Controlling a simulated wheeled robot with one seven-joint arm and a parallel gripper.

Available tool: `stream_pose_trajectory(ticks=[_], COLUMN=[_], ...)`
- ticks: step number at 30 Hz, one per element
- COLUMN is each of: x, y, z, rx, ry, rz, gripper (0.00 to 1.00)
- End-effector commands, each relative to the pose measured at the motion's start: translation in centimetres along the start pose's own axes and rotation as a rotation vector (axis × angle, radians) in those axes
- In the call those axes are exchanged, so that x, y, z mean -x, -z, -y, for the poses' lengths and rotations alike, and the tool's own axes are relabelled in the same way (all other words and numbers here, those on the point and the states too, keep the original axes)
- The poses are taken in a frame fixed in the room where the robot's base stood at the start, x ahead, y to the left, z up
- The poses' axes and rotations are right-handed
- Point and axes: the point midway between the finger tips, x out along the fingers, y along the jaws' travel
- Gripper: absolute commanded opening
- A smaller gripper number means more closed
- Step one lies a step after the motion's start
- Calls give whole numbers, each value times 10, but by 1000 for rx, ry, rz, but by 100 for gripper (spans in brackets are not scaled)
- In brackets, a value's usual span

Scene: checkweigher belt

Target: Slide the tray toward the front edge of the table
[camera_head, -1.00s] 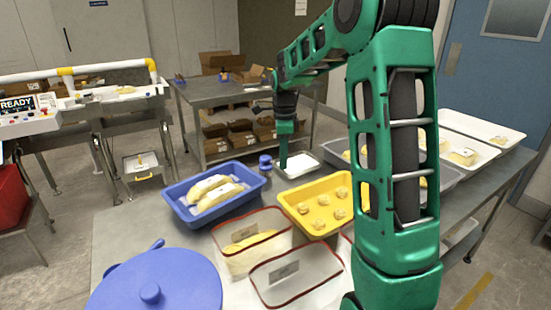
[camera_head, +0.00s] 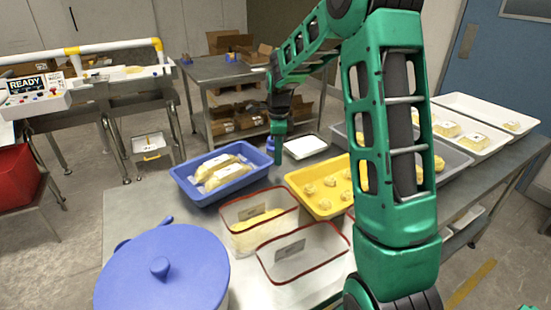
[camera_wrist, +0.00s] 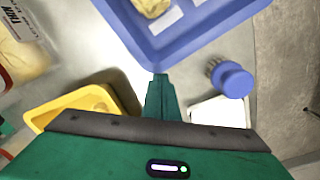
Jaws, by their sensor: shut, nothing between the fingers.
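The blue tray (camera_head: 184,187) holds wrapped yellow blocks on the metal table (camera_head: 127,222); it also shows at the top of the wrist view (camera_wrist: 180,48). A small white-topped tray (camera_head: 306,146) sits farther back, partly hidden in the wrist view (camera_wrist: 222,113). A yellow tray (camera_head: 323,210) holds several round pieces. My gripper (camera_head: 279,160) points down, shut and empty, between the blue tray and the small tray. In the wrist view its fingertips (camera_wrist: 160,78) are close to the blue tray's rim; I cannot tell whether they touch.
Clear red-rimmed containers (camera_head: 304,260) and a blue lidded pot (camera_head: 160,275) fill the near table. A grey tray (camera_head: 452,160) and white trays (camera_head: 480,109) stand at right.

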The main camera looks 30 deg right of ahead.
Motion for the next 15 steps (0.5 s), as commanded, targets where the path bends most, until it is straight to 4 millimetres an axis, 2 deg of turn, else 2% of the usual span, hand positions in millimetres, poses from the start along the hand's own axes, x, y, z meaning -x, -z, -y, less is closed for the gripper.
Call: stream_pose_trajectory(ticks=[4, 10, 15], x=[0, 0, 0], y=[-4, -29, -31], z=[0, 0, -1], rx=[2, 4, 2], ry=[0, -1, -1], rz=[0, 0, 0], gripper=[0, 0, 0])
